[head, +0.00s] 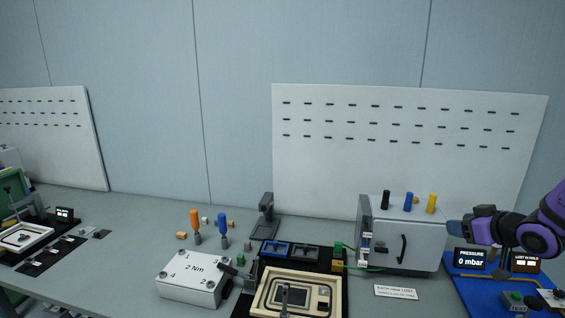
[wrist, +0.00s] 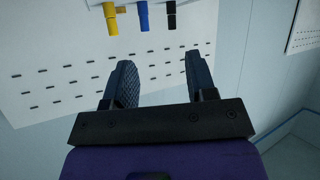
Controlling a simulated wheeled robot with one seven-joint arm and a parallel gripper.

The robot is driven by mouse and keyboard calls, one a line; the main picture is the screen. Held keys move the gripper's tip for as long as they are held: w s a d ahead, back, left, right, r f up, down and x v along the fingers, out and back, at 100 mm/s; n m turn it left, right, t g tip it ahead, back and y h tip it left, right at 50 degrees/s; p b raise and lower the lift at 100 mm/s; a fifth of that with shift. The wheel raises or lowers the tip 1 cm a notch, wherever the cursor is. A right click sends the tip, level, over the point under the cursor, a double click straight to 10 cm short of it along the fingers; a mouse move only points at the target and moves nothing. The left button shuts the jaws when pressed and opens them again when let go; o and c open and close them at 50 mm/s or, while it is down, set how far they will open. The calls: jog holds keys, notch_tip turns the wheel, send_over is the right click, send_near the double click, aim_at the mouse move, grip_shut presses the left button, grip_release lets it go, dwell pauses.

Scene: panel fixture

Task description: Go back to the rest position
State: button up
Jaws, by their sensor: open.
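My gripper (wrist: 158,82) is open and empty in the wrist view, its two dark fingers apart with the white pegboard behind them. In the head view my purple and black arm is at the right edge, and the gripper end (head: 456,229) is beside the right side of the grey cabinet (head: 425,260). I cannot tell from the head view whether it touches the cabinet. Black, blue and yellow knobs (head: 409,202) stand on the cabinet top. The wrist view shows them at its top edge, the blue one (wrist: 144,17) in the middle.
A blue mat (head: 462,291) with a pressure display (head: 471,259) lies below my arm. A white torque block (head: 190,278), orange (head: 195,222) and blue (head: 222,224) drivers and a beige framed fixture (head: 262,299) stand on the bench. The pegboard (head: 330,165) stands behind.

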jog(key=s+a+r+m+g+h, duration=0.2)
jog(key=s+a+r+h, duration=0.1)
jog(key=s+r, duration=0.5)
jog(key=s+a+r+m+g+h, duration=0.2)
jog(key=s+a+r+g, duration=0.1)
jog(key=s+a+r, duration=0.3)
jog(key=s+r, duration=0.2)
jog(key=s, duration=0.1)
jog(key=shift+h, duration=0.4)
jog(key=s+a+y, duration=0.1)
jog(key=s, duration=0.2)
jog(key=s+a+r+g, duration=0.1)
jog(key=s+a, duration=0.1)
jog(key=s, duration=0.1)
jog(key=s+a+g+y, duration=0.1)
jog(key=s, duration=0.2)
jog(key=shift+s+a+r+y, duration=0.1)
jog(key=shift+a+r+y, duration=0.1)
jog(key=shift+a+y, duration=0.1)
jog(key=shift+c, duration=0.3)
